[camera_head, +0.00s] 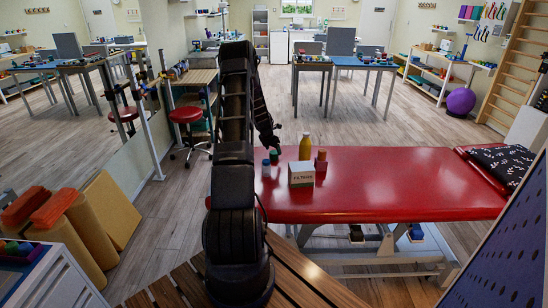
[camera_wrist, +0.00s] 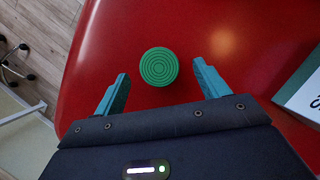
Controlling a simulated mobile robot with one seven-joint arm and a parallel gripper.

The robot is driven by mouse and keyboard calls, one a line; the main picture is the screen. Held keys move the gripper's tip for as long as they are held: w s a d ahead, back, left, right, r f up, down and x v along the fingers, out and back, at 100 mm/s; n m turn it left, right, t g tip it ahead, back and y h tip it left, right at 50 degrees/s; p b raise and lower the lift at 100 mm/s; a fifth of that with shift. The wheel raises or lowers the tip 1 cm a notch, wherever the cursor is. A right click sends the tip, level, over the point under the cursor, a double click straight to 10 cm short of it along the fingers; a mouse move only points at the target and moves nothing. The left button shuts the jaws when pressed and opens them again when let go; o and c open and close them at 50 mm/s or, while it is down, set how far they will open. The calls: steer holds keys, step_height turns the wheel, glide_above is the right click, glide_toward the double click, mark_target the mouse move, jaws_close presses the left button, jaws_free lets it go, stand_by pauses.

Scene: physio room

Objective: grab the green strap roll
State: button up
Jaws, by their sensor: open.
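The green strap roll (camera_wrist: 159,67) stands on end on the red treatment table, its ringed round top facing up in the wrist view. In the head view it is a small green shape (camera_head: 274,157) near the table's left end. My gripper (camera_wrist: 160,72) is open and empty. Its two teal fingers reach out to the left and right of the roll, with gaps on both sides. In the head view my gripper (camera_head: 271,143) hangs just above the roll. How high the fingertips are above the table is hard to tell.
The box (camera_wrist: 303,92) also shows at the wrist view's right edge. The table's middle is clear.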

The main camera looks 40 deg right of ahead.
mark_target(274, 152)
steer(key=x, duration=0.4)
steer(key=shift+a+f, duration=0.1)
steer(key=shift+a, duration=0.05)
steer(key=shift+c, duration=0.4)
steer(key=c, duration=1)
